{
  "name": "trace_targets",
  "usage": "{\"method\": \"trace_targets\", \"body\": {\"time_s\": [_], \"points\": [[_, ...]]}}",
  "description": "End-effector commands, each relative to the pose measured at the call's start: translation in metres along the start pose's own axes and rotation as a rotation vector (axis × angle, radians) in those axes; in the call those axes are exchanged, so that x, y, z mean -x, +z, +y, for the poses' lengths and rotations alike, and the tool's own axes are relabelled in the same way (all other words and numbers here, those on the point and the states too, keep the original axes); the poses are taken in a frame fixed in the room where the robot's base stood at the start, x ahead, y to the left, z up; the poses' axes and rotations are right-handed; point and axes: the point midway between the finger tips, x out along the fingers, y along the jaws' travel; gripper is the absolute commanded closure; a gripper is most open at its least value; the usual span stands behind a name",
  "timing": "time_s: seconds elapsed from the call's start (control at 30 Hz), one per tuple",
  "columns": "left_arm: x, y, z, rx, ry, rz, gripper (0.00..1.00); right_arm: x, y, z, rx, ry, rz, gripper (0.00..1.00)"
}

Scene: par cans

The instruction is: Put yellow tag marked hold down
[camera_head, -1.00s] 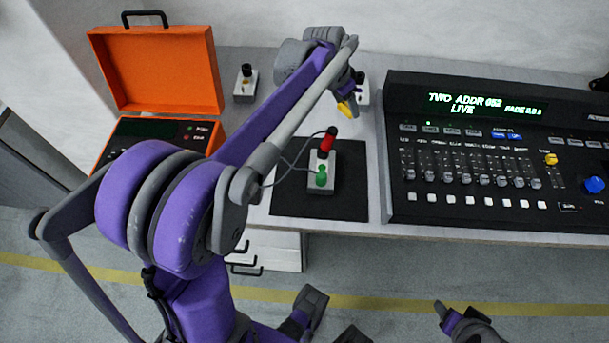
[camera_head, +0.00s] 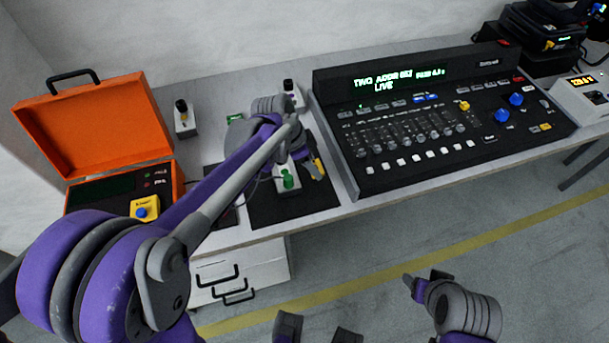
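My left gripper (camera_head: 314,168) is over the right part of the black mat (camera_head: 262,207), beside a small switch box with a green knob (camera_head: 289,179). A small yellow piece (camera_head: 319,167), seemingly the tag, shows at its fingers, which look closed on it. No marking on it is readable. Whether it touches the mat is unclear. My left forearm and wrist cover the back of the mat and part of the box. My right gripper (camera_head: 425,284) is low at the front, over the floor, empty, with its fingertips apart.
An open orange case (camera_head: 98,126) stands at the left, with a yellow box with a blue knob (camera_head: 145,208) at its front. A lighting console (camera_head: 420,130) borders the mat on the right. Small switch boxes (camera_head: 185,120) (camera_head: 292,96) stand behind. Drawers (camera_head: 240,275) are below the table.

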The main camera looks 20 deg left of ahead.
Motion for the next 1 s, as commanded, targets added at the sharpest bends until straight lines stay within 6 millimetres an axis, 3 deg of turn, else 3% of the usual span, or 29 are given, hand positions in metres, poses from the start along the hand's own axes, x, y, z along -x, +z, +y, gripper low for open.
{"method": "trace_targets", "body": {"time_s": [0.43, 0.8, 0.83, 1.0], "points": [[-0.046, 0.019, -0.001, 0.002, -0.001, 0.0, 0.98, -0.006, 0.004, 0.0, 0.0, 0.0, -0.002, 0.36], [-0.051, 0.021, 0.0, 0.002, -0.001, 0.0, 0.98, -0.008, 0.005, 0.0, 0.0, 0.0, -0.003, 0.36], [-0.051, 0.021, 0.0, 0.002, -0.001, 0.0, 0.35, -0.008, 0.005, 0.0, 0.0, 0.0, -0.003, 0.36], [-0.05, 0.021, -0.001, 0.002, -0.001, 0.0, 0.07, -0.007, 0.005, 0.0, 0.0, 0.0, -0.003, 0.36]]}}
